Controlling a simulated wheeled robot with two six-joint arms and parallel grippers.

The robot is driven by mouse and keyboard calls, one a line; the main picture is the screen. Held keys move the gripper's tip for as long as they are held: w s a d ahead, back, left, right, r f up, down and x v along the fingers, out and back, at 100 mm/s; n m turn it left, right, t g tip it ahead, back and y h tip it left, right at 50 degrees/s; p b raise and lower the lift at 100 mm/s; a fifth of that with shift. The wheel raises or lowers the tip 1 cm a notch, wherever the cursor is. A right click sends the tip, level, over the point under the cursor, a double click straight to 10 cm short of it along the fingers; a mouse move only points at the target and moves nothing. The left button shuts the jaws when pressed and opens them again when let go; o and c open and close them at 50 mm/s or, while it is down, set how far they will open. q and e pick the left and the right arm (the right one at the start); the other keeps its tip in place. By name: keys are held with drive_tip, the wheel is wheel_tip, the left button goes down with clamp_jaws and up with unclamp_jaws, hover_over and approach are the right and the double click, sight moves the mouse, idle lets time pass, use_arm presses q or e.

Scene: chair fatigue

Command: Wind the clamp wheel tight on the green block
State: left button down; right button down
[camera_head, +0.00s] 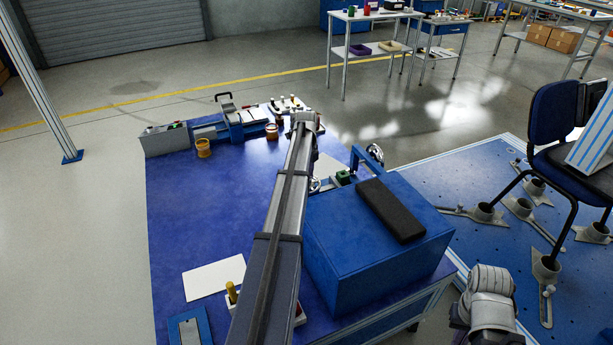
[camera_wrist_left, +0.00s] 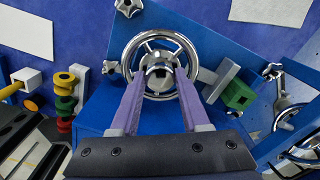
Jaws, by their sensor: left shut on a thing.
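In the left wrist view, the chrome clamp wheel (camera_wrist_left: 194,48) faces me on the blue clamp. My left gripper (camera_wrist_left: 160,76) has its purple fingers closed on the wheel at its hub. The green block (camera_wrist_left: 239,95) sits to the right of the wheel, beside a grey jaw plate (camera_wrist_left: 220,80). Whether the plate presses on the block is unclear. In the head view, the green block (camera_head: 343,177) shows beside the blue clamp frame (camera_head: 364,160). My left arm hides the left gripper there. My right gripper is out of view.
A blue box (camera_head: 335,250) with a black pad (camera_head: 390,210) stands beside my left arm. Yellow, red and green knobs (camera_wrist_left: 65,95) are left of the wheel in the wrist view. White sheets lie on the blue bench (camera_head: 200,235). A chair (camera_head: 555,120) stands at right.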

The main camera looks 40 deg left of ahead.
use_arm(q)
drive_tip(key=m, duration=0.6)
drive_tip(key=shift+m, duration=0.5)
idle(0.3)
drive_tip(key=shift+c, duration=1.9)
unclamp_jaws()
drive_tip(key=shift+r, duration=0.15)
wheel_tip(320, 180, up, 8)
drive_tip(key=p, duration=0.8)
drive_tip(key=shift+f, duration=0.25)
